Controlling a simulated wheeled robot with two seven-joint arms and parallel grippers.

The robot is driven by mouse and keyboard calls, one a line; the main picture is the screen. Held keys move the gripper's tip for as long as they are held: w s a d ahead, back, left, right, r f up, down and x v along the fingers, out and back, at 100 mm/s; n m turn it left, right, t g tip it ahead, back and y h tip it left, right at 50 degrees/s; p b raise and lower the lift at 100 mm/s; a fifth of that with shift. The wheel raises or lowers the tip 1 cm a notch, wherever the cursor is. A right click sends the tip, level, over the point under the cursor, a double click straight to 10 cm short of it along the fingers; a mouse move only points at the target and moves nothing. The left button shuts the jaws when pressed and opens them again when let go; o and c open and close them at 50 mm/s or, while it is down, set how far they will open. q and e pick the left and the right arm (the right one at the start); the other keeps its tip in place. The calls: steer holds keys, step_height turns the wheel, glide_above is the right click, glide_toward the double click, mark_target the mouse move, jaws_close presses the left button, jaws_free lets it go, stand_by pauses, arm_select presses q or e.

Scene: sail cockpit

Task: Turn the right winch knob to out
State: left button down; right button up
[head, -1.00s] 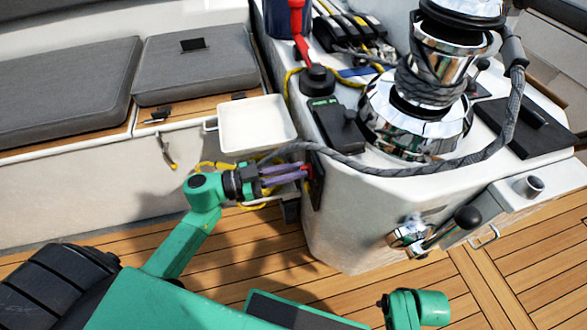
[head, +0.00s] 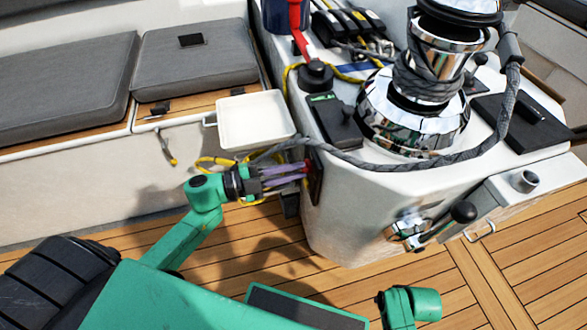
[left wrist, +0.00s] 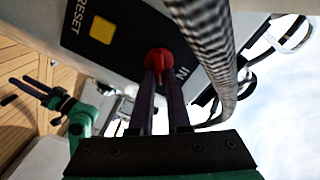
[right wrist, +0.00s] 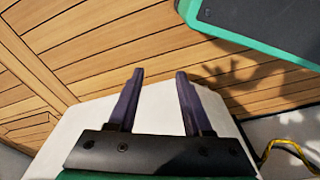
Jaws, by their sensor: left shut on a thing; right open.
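The red knob (left wrist: 159,60) sits on a dark panel (left wrist: 122,52) with the word IN beside it and RESET by a yellow button (left wrist: 102,29). My left gripper (head: 302,173) is shut on the knob, its two purple fingers on either side of it in the left wrist view. In the head view the panel (head: 317,178) is on the left side of the white console, seen edge-on, and the knob is mostly hidden by the fingers. The knob's exact setting cannot be told. My right gripper (right wrist: 157,77) is open and empty.
A grey rope (head: 400,170) runs from the chrome winch (head: 415,115) and passes close to the knob. A white tray (head: 257,121) stands just above my left gripper. A winch handle (head: 463,212) juts from the console's front. The wooden deck (head: 520,265) is clear.

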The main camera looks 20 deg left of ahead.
arm_select(q)
steer(key=m, duration=0.2)
steer(key=m+b, duration=0.1)
steer(key=m, duration=0.1)
steer(key=shift+s+f, duration=0.15)
steer(key=shift+f, duration=0.25)
steer(key=shift+f+m+b, duration=0.1)
steer(key=shift+m+b, duration=0.7)
steer(key=shift+m, duration=0.9)
arm_select(e)
step_height(320, 180, up, 7)
steer(key=w+a, duration=0.1)
steer(key=shift+w+a, duration=0.15)
steer(key=shift+w, duration=0.15)
steer(key=shift+f, duration=0.1)
arm_select(q)
steer(key=c, duration=0.9)
jaws_free()
